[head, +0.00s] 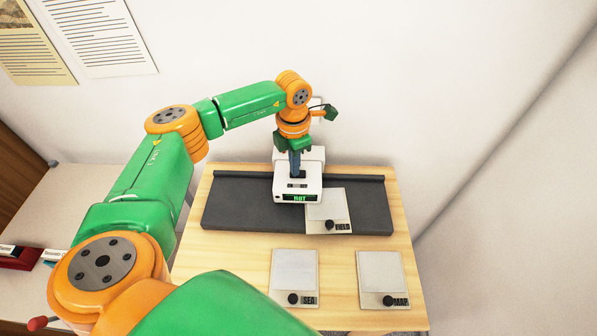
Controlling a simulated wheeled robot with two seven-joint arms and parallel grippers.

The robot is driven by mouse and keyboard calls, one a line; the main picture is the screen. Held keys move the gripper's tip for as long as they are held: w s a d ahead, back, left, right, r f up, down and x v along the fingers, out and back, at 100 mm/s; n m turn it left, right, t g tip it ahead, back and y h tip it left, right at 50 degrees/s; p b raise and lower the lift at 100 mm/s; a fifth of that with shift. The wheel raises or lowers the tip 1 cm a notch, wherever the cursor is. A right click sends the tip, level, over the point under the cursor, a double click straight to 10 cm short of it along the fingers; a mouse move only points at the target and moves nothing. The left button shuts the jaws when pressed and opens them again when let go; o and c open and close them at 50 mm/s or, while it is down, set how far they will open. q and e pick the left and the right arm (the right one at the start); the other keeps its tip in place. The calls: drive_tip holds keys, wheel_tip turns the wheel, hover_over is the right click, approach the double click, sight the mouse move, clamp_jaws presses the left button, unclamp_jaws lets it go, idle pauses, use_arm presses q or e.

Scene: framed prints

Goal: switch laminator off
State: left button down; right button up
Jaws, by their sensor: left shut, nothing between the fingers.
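The laminator (310,183) is a small white box near the back middle of the wooden table, on a dark grey mat. Its front has a green lit display reading what looks like "HOT". A small dark slot or switch shows on its top, just above the display. My left gripper (298,172) points down at the laminator's top, shut and empty. Its fingertips are at or just above the top, behind the dark slot; I cannot tell whether they touch. The gripper hides part of the laminator's top. My right gripper is not in view.
A pale plate labelled "FIELD" (325,207) lies in front of the laminator, partly on the dark mat (235,205). Plates labelled "SEA" (295,270) and "MAP" (381,272) lie on the wooden table (345,260) nearer me. Each has a black knob. A white wall stands behind.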

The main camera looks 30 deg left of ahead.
use_arm(q)
drive_tip(key=shift+w+r+p, duration=0.1)
drive_tip(key=shift+r+p, duration=0.45)
drive_tip(key=shift+p, duration=0.05)
wheel_tip(320, 180, up, 6)
drive_tip(key=p, duration=0.5)
drive_tip(key=shift+f, duration=0.15)
